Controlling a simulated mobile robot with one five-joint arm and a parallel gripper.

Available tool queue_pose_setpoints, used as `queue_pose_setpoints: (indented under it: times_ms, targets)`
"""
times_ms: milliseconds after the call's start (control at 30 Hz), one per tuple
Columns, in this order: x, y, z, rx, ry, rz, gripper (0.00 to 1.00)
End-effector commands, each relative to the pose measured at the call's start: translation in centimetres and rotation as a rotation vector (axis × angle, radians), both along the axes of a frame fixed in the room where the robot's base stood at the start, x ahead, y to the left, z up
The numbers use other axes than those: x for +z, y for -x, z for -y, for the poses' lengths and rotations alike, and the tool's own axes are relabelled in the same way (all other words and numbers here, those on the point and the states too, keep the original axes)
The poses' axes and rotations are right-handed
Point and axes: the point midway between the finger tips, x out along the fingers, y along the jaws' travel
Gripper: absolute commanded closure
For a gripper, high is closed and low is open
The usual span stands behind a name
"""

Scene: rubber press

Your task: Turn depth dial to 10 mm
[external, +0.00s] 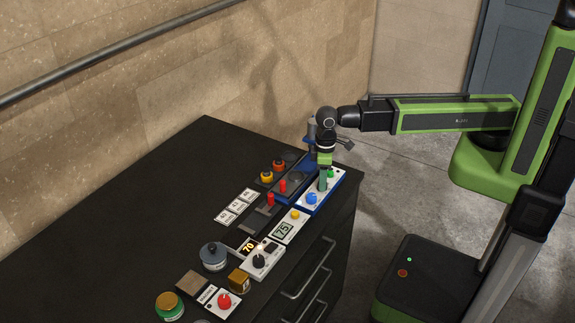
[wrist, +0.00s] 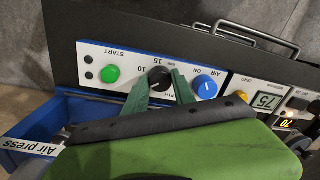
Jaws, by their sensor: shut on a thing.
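The black depth dial (wrist: 159,78) is on the white front panel (wrist: 128,70) of the air press, which appears upside down in the wrist view. Which mark the dial points at is not clear. In the external view my gripper (external: 323,184) points down onto the panel, and the dial is hidden.
A green START button (wrist: 110,74) and a blue ON knob (wrist: 205,88) flank the dial closely. The blue press base (external: 292,178) lies beside the panel. A 75 display (external: 284,230), red levers and other devices stand along the black cabinet (external: 130,200). Its far left top is clear.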

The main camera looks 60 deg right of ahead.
Motion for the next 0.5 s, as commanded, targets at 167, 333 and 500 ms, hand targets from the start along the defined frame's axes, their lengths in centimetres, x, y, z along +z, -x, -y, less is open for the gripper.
queue_pose_setpoints:
  times_ms: [167,333,500]
  targets:
    - [-0.03,0.11,0.03,-0.147,0.000,-0.001,1.00]
    - [-0.04,0.15,0.03,-0.309,0.000,-0.001,1.00]
    - [-0.04,0.18,0.00,-0.470,0.000,-0.001,1.00]
